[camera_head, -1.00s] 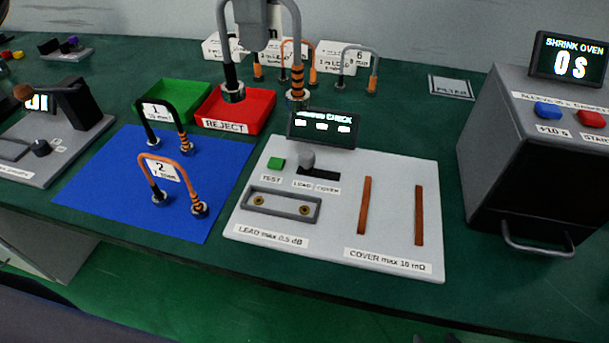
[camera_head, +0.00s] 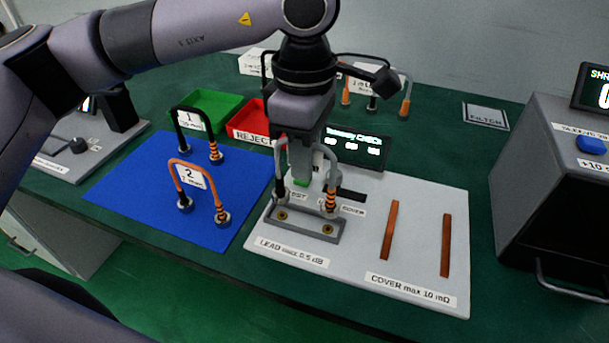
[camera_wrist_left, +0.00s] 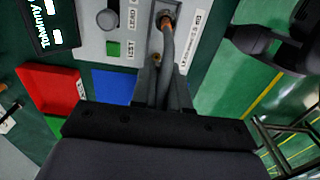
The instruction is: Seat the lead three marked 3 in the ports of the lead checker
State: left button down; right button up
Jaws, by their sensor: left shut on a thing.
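The grey lead (camera_head: 347,146) hangs as an upright arch in my left gripper (camera_head: 303,178), which is shut on it and points down. Its dark end is at the left and its orange-and-black striped end at the right. Both ends are just above or behind the port recess of the lead checker (camera_head: 370,277); two brass ports (camera_head: 327,229) show in front of them. Contact with the ports cannot be told. No 3 mark is readable on the lead. The left wrist view shows the grey lead (camera_wrist_left: 168,55) between the fingers, near a port. My right gripper is not in view.
Leads 1 (camera_head: 189,120) and 2 (camera_head: 195,178) stand on the blue mat (camera_head: 140,195). Green (camera_head: 212,108) and red (camera_head: 245,128) trays lie behind. The checker's display (camera_head: 357,146) stands close behind my gripper. The shrink oven (camera_head: 550,190) is at the right.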

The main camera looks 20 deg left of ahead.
pick_arm(q)
jog(key=shift+f, duration=2.05)
jog(key=shift+f, duration=0.25)
jog(key=c, duration=1.1)
grip_release()
jog(key=shift+r, duration=0.1)
notch_tip(320, 180, up, 12)
jog(key=shift+r, duration=0.2)
